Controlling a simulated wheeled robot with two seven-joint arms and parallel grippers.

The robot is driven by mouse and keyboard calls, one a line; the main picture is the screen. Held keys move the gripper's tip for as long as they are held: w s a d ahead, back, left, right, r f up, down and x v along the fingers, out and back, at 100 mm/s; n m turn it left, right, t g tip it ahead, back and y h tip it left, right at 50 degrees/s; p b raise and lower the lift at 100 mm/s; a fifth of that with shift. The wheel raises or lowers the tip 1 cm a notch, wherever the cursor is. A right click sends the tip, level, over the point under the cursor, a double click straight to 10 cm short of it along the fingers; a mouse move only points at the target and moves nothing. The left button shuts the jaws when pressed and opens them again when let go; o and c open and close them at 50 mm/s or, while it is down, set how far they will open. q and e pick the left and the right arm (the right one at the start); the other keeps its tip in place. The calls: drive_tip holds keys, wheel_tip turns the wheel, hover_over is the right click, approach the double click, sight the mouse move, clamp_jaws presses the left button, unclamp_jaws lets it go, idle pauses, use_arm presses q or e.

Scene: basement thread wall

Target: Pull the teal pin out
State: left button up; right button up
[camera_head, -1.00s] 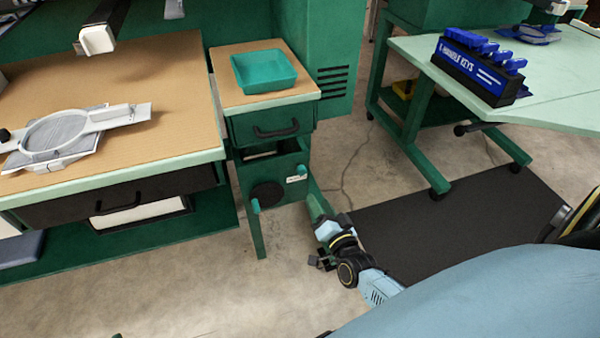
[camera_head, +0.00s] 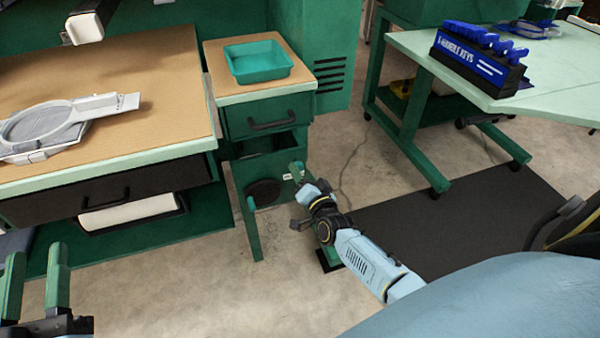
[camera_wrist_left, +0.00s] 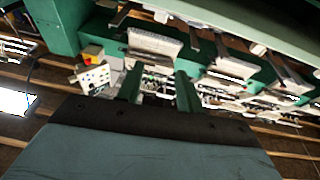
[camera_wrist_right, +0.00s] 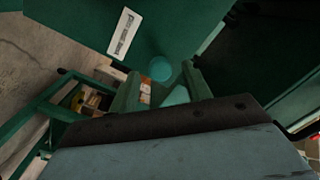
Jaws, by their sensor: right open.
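A teal pin (camera_wrist_right: 160,68) shows its round end in the right wrist view, at the green front panel (camera_wrist_right: 85,15) of the small cabinet. My right gripper (camera_wrist_right: 163,88) is open, its green fingers on either side of and just short of this end; I cannot tell whether they touch it. A second teal patch (camera_wrist_right: 175,97) shows lower between the fingers. In the head view my right gripper (camera_head: 298,178) reaches the cabinet's right side and largely hides this pin. Another teal peg (camera_head: 251,204) sticks out at the panel's left. My left gripper (camera_head: 36,285) is open and empty.
A black disc (camera_head: 263,192) sits on the panel, and a white label (camera_wrist_right: 123,33) is beside the pin. Above are an open gap, a drawer with a black handle (camera_head: 272,124) and a teal tray (camera_head: 257,62). A workbench (camera_head: 130,150) stands left, a key table (camera_head: 410,48) right.

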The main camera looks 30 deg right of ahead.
use_arm(q)
drive_tip(key=shift+s+r+t+h+b, duration=0.2)
drive_tip(key=shift+s+r+t, duration=0.15)
drive_tip(key=shift+r+t, duration=0.35)
drive_tip(key=shift+s+r+t+h+b, duration=0.25)
drive_tip(key=shift+r+t, duration=0.25)
drive_tip(key=shift+r, duration=0.35)
use_arm(e)
drive_tip(key=shift+w+d, duration=0.15)
drive_tip(key=shift+w, duration=0.9)
clamp_jaws()
